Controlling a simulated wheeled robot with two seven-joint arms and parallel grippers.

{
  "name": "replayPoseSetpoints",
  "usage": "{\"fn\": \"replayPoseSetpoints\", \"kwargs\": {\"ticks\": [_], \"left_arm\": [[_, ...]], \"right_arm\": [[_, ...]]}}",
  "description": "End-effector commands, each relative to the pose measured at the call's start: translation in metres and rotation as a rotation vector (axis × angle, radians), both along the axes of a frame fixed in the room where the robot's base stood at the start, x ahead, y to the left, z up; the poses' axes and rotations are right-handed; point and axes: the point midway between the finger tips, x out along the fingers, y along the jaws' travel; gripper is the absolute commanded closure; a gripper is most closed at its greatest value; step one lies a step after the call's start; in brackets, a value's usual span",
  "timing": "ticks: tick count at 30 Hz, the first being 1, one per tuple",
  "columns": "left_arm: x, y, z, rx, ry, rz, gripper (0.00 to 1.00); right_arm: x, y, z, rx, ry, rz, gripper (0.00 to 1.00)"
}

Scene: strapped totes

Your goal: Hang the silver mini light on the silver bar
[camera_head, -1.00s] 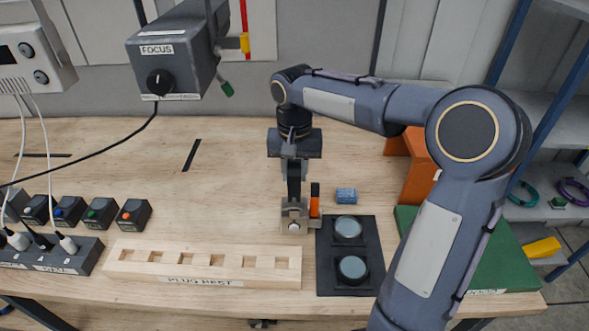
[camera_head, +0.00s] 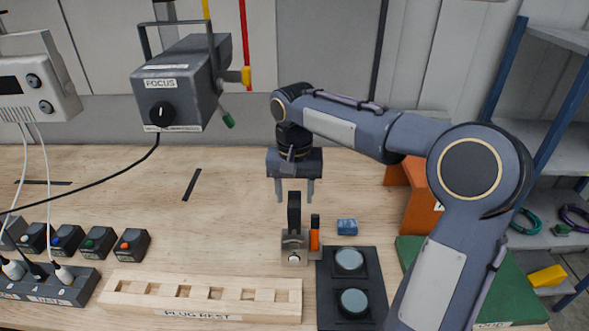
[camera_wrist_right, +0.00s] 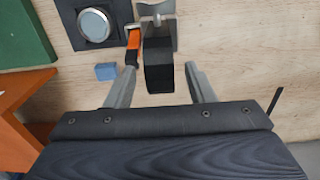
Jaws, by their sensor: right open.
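My right gripper (camera_head: 295,195) is open and points down over a grey device with an upright black handle (camera_head: 294,211) and an orange part (camera_head: 314,240). The handle's top is between and just below the spread fingertips, with a gap on each side. In the wrist view my gripper (camera_wrist_right: 161,72) is open around the line of that black handle (camera_wrist_right: 158,66), holding nothing. I cannot make out a silver mini light or a silver bar for certain. A grey box marked FOCUS (camera_head: 183,84) hangs from a bracket at the upper left. My left gripper is not in view.
A wooden plug rest (camera_head: 150,297) with several square holes is at the front. A black panel with two round discs (camera_head: 330,277), a small blue block (camera_head: 347,226), a green board (camera_head: 480,277) and an orange box (camera_head: 421,206) are right. The table's middle back is clear.

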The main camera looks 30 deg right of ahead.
Motion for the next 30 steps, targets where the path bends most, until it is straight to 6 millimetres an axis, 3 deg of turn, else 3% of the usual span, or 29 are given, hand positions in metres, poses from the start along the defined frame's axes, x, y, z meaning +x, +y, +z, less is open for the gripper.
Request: {"fn": "replayPoseSetpoints", "kwargs": {"ticks": [3,10,15,22,26,30], "left_arm": [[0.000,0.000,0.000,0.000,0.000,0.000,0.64],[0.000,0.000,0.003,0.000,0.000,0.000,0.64],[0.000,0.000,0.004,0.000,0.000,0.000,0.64],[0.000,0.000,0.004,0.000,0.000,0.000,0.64],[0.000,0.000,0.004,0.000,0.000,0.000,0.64],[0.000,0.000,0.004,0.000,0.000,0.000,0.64]], "right_arm": [[0.001,0.000,0.029,0.000,-0.006,0.000,0.51],[0.001,0.000,0.073,0.001,-0.004,0.000,0.51],[0.000,0.000,0.088,0.001,-0.001,0.001,0.51],[-0.007,0.001,0.092,0.003,-0.011,0.017,0.51],[-0.039,0.006,0.089,0.019,-0.073,0.097,0.51],[-0.100,0.019,0.066,0.073,-0.193,0.225,0.51]]}}
